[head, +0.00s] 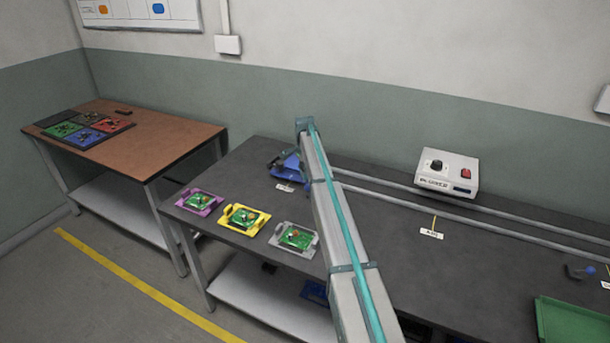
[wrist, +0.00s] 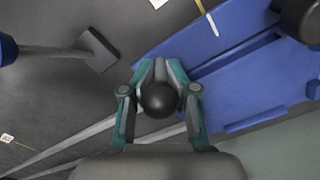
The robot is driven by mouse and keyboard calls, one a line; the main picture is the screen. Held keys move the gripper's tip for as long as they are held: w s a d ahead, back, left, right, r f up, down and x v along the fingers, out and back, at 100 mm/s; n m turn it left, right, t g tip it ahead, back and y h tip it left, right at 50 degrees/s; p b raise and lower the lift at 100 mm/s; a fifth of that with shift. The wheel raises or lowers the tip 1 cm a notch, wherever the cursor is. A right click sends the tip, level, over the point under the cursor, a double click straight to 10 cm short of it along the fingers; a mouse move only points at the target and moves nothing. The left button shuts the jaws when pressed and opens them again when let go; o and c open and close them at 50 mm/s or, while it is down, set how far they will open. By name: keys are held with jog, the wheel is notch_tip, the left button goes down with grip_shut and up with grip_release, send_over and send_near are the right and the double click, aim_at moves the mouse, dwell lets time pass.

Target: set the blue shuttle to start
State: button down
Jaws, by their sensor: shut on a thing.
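The blue shuttle (head: 284,164) sits at the left end of the rails on the dark bench in the head view, partly hidden by my arm. In the wrist view its flat blue body (wrist: 245,70) fills the upper right. My gripper (wrist: 159,84) is shut on the shuttle's black ball knob (wrist: 158,98), with a finger on each side. The head view does not clearly show the fingers. A small white label (head: 285,187) lies in front of the shuttle; its text is too small to read.
Two parallel rails (head: 400,203) run right along the bench. A control box (head: 447,173) stands behind them, and a label (head: 432,233) stands midway. Purple (head: 184,206), yellow (head: 227,222) and grey (head: 313,248) trays line the front left. A green tray (head: 541,318) is at right.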

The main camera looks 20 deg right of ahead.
jog(key=shift+w+r, duration=0.45)
jog(key=c, duration=1.2)
grip_release()
jog(key=shift+s+f, duration=0.1)
jog(key=shift+s, duration=0.05)
jog(key=shift+s+a+f, duration=0.1)
jog(key=shift+a+f, duration=0.05)
notch_tip(320, 180, up, 12)
jog(key=shift+r, duration=0.1)
